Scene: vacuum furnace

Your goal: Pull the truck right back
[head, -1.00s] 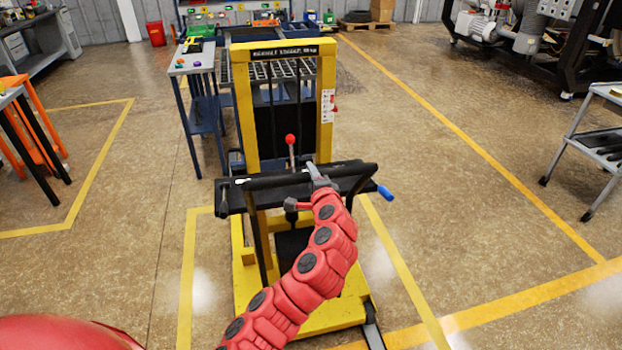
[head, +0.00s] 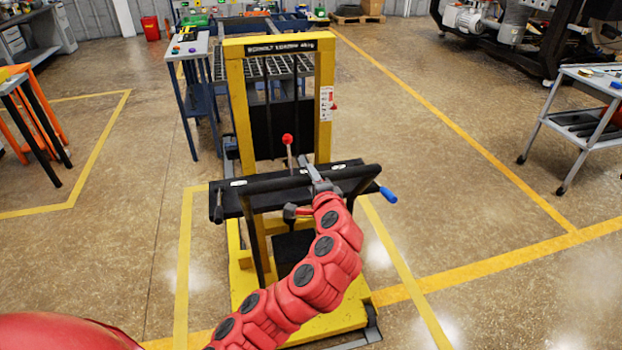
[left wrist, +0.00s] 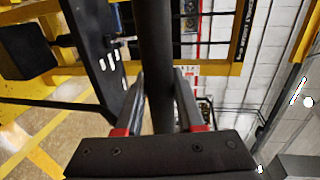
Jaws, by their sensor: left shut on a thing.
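The yellow lift truck (head: 234,110) stands upright in front of me, with a black mast panel, a red-knobbed lever (head: 287,140) and a black push handle (head: 270,183) across its near side. In the left wrist view the dark bar (left wrist: 157,60) runs between the two fingers of my left gripper (left wrist: 158,100). My right gripper is not in view.
A blue-legged bench (head: 190,47) and a roller table (head: 283,67) stand behind the truck. An orange-legged table (head: 35,120) is at the left and a grey trolley (head: 590,75) at the right. Yellow lines mark the floor; open floor lies either side of the truck.

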